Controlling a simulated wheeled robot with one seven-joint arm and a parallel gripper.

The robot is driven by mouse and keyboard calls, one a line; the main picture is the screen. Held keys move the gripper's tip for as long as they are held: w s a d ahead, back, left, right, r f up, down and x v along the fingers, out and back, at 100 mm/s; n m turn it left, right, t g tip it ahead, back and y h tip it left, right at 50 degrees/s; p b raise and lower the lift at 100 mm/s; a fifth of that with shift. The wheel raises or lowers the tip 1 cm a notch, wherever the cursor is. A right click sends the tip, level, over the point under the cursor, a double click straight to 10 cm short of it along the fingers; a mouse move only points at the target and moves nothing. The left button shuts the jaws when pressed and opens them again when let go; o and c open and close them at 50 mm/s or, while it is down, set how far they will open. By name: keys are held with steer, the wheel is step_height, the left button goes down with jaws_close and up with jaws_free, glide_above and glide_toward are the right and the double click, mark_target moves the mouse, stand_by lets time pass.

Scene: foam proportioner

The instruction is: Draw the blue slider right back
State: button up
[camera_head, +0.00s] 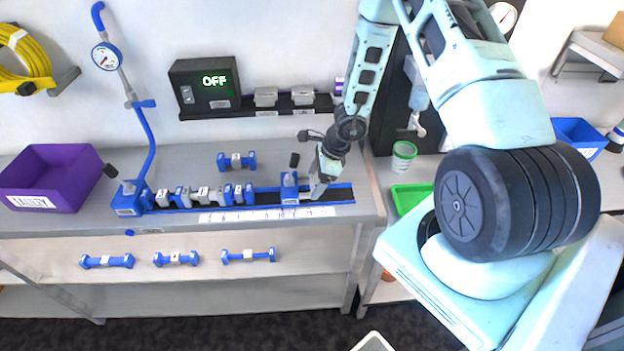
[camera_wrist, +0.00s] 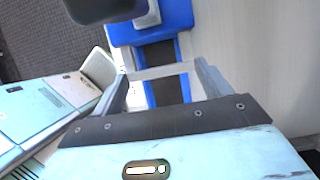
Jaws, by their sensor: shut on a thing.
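The blue slider (camera_head: 289,188) sits on the blue-edged rail (camera_head: 338,196) near its right end, with a black knob (camera_head: 294,160) on a stem above it. My gripper (camera_head: 317,190) is low over the rail, at the slider's right side. In the wrist view, the slider (camera_wrist: 160,22) is at the top, just beyond my fingertips (camera_wrist: 160,72). A pale grey bar spans between the fingers, and they are shut on the slider's near side. The exact contact is partly hidden. The dark knob covers the slider's upper left there.
Several numbered grey and blue pieces (camera_head: 203,194) line the rail to the left, up to a blue end block with a gauge pipe. A blue dumbbell-shaped part (camera_head: 236,161) lies behind the rail. A purple bin (camera_head: 52,178) stands far left. The rail's right end is clear.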

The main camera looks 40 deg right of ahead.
steer(key=s+d, duration=0.3)
steer(key=d, duration=0.1)
steer(key=s+d+b, duration=0.1)
steer(key=s+d, duration=0.2)
steer(key=d, duration=0.2)
steer(key=s+d, duration=0.3)
steer(key=d, duration=0.1)
steer(key=shift+d+b, duration=0.25)
steer(key=shift+b, duration=0.15)
steer(key=shift+s, duration=0.1)
steer(key=o, duration=1.4)
steer(key=shift+d, duration=0.15)
steer(key=shift+r, duration=0.15)
